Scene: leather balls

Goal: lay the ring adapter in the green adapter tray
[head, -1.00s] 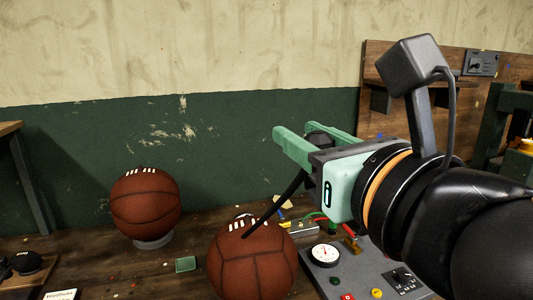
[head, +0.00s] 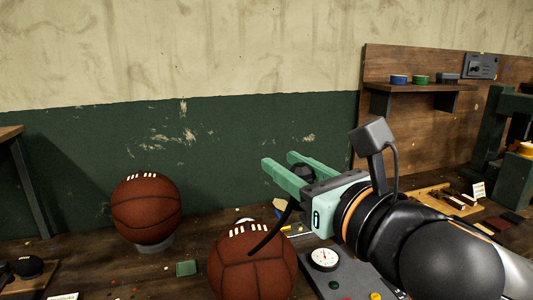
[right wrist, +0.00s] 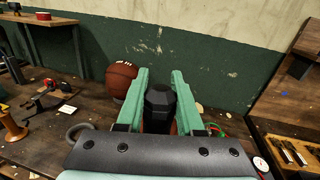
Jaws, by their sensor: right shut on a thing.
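My right gripper (head: 279,160) is raised above the bench, its green fingers pointing left and away. It is shut on a black faceted fitting (right wrist: 160,102), which shows between the fingers in the right wrist view. A black hose (head: 272,235) hangs from the gripper down to the top of the near brown ball (head: 252,265). Whether the held fitting is the ring adapter, I cannot tell. A small green tray-like thing (head: 420,79) sits on the wall shelf beside a blue one (head: 399,79). My left gripper is not in view.
A second brown ball (head: 146,210) rests on a grey stand at the left. A small green block (head: 186,268) lies between the balls. A grey gauge box (head: 345,275) stands under my right arm. The wooden shelf (head: 425,87) is at the back right.

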